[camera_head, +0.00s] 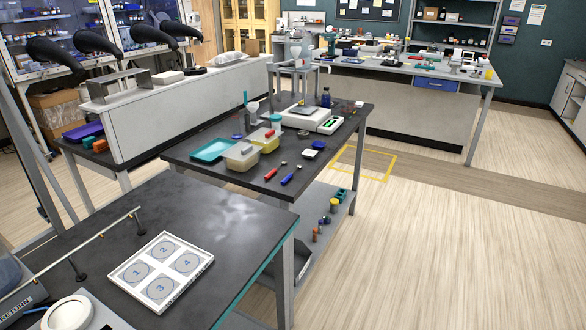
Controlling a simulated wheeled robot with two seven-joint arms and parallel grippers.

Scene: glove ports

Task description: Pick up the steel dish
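I cannot make out a thing that is surely the steel dish. A pale round dish-like piece (69,313) sits on a light grey device at the bottom left of the near table, but it looks white and I cannot tell its material. A white balance (325,123) with a pale top plate and a green display stands on the middle table. Neither of my grippers shows in this view.
The near dark table (215,225) holds a white tray (205,259) with circles numbered 1 to 4 and a thin raised rail (100,236). The middle table holds a teal tray (211,150), plastic tubs (241,156) and tools. Floor on the right is clear.

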